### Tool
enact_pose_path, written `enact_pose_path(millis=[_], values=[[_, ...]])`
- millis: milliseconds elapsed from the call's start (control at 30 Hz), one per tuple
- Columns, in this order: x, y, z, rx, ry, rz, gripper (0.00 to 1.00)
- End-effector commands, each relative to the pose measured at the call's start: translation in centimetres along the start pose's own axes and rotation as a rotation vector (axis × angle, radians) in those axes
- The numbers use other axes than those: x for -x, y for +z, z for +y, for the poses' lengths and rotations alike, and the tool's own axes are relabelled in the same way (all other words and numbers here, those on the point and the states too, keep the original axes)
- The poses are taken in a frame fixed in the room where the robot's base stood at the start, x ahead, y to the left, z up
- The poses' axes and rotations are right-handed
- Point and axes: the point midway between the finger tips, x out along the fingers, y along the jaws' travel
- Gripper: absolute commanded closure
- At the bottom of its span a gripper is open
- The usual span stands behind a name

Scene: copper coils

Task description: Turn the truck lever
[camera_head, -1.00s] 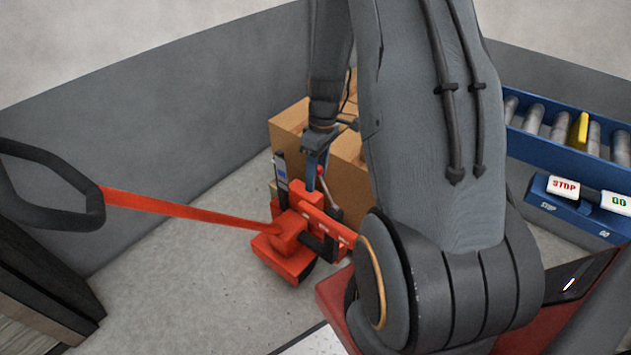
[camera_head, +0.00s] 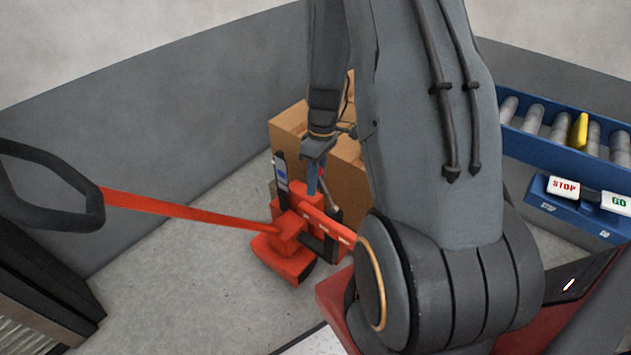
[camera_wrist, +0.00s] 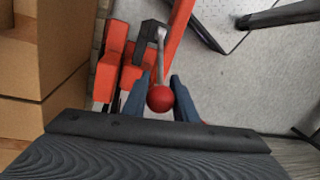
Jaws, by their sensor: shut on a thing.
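The red pallet truck (camera_head: 289,262) stands on the floor, with its long red handle running left to a black loop grip (camera_head: 50,190). Its lever, a grey rod with a red ball knob (camera_wrist: 160,98), shows in the wrist view. My gripper (camera_head: 314,184) reaches down over the truck. In the wrist view my gripper (camera_wrist: 160,90) has its blue fingers on either side of the knob and is shut on it. In the head view the knob is hidden by the gripper.
Cardboard boxes (camera_head: 290,125) are stacked just behind the truck and at the left of the wrist view (camera_wrist: 25,70). A blue roller conveyor (camera_head: 560,140) with STOP (camera_head: 563,187) and GO (camera_head: 617,203) buttons is at the right. Grey walls enclose the area; floor left of the truck is clear.

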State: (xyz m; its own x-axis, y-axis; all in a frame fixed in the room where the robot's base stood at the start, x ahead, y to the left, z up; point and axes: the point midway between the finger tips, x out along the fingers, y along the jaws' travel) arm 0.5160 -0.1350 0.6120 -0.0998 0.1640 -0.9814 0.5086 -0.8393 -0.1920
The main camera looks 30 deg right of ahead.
Motion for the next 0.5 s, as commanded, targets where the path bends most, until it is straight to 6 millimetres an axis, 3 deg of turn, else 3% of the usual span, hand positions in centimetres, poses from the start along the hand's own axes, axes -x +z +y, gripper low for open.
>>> enact_pose_path(millis=[500], values=[[1.2,1.4,-0.5,-0.002,0.000,0.000,1.00]])
